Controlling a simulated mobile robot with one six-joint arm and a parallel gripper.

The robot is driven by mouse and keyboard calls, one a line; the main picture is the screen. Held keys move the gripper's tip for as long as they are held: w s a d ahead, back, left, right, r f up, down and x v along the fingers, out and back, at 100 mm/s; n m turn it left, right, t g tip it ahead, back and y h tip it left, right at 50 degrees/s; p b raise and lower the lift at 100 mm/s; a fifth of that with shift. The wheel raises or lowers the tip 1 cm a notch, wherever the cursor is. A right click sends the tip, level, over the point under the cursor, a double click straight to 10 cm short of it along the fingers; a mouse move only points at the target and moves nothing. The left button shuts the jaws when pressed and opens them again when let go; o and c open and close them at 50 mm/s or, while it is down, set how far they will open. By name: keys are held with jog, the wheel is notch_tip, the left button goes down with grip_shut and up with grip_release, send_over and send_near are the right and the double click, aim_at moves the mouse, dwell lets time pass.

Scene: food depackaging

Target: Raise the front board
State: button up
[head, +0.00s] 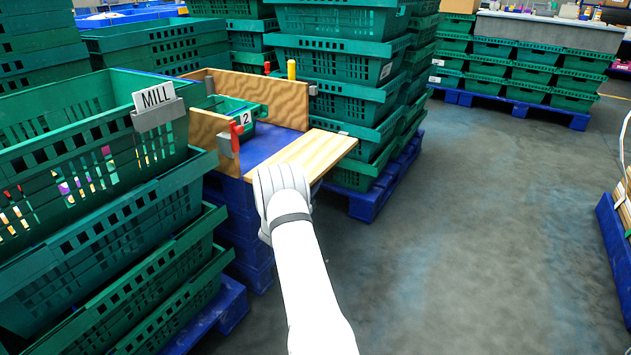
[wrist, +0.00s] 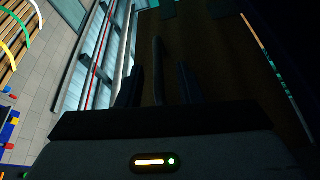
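The front board (head: 318,152) is a light wooden panel, folded down and outward from the open front of a wooden-sided box on a blue base. My gripper (head: 285,180) is at the board's near edge; its fingers are hidden behind my white wrist in the head view. In the wrist view, my gripper (wrist: 158,85) has two dark fingers spread apart, with a thin dark bar (wrist: 158,60) between them and gaps on both sides. The board's dark brown face (wrist: 220,60) fills the area behind. This view is dim, so contact is unclear.
The box has a back board (head: 270,98) and a left side board (head: 205,128) with a red-handled latch (head: 236,135). A small green crate marked 2 (head: 238,112) sits inside. A green crate marked MILL (head: 90,135) stands left. Open floor (head: 450,220) lies right.

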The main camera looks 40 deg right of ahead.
jog(key=shift+x, duration=1.3)
jog(key=shift+s, duration=0.2)
jog(key=shift+f, duration=0.1)
grip_shut()
